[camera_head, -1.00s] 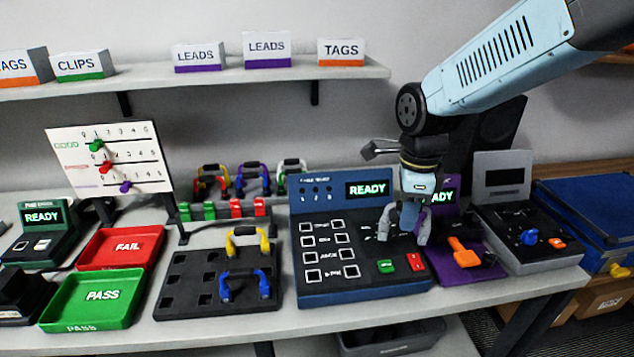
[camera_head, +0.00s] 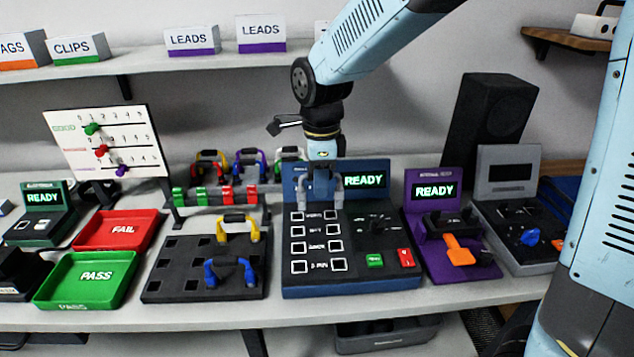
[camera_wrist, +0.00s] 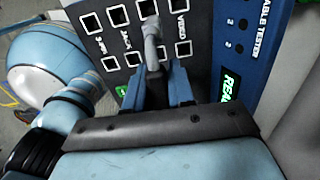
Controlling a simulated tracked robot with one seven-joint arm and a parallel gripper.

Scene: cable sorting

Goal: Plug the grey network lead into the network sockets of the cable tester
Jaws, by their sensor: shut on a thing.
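My gripper (camera_head: 321,176) is shut on the grey network lead (camera_head: 303,194), a short grey arch with a plug at each end. It holds the lead over the top end of the socket rows on the blue cable tester (camera_head: 350,285), whose screen reads READY. The plug ends are close to the top row of sockets (camera_head: 298,216); I cannot tell whether they are touching or in. In the wrist view the lead (camera_wrist: 152,35) sticks out from my gripper (camera_wrist: 158,75) over the tester's face, partly hiding the sockets. The socket labels are only partly legible.
A black block (camera_head: 160,285) left of the tester holds a yellow lead (camera_head: 238,228) and a blue lead (camera_head: 230,272). A purple tester (camera_head: 480,268) stands to the right. Red (camera_head: 98,240) and green (camera_head: 60,290) trays lie left. More leads stand on a rack behind.

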